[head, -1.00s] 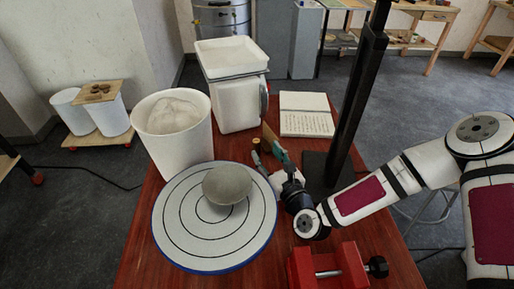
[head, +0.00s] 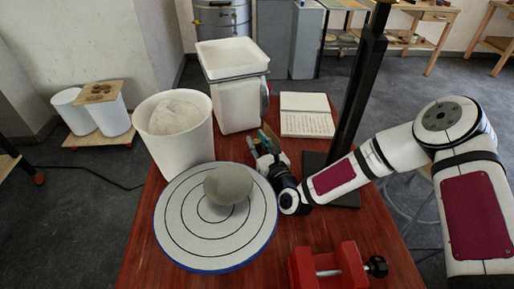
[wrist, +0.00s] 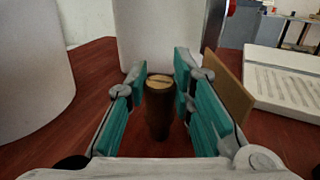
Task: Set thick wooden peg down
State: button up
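The thick wooden peg (wrist: 158,108) stands upright on the red table in the wrist view, dark-sided with a lighter round top. My gripper (wrist: 161,78) has its teal fingers on either side of the peg. The fingers look open, with a narrow gap beside the peg; contact is hard to judge. In the head view my gripper (head: 264,146) is low over the table, right of the white bucket, and hides most or all of the peg.
A thin wooden board (wrist: 228,88) stands close beside the right finger. A white bucket (head: 174,135), a white container (head: 236,105), a ringed wheel disc (head: 180,232) with a grey lump (head: 228,184), an open notebook (head: 306,122), a black post (head: 354,100) and a red clamp (head: 328,265) surround it.

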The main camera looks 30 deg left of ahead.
jog(key=shift+c, duration=0.8)
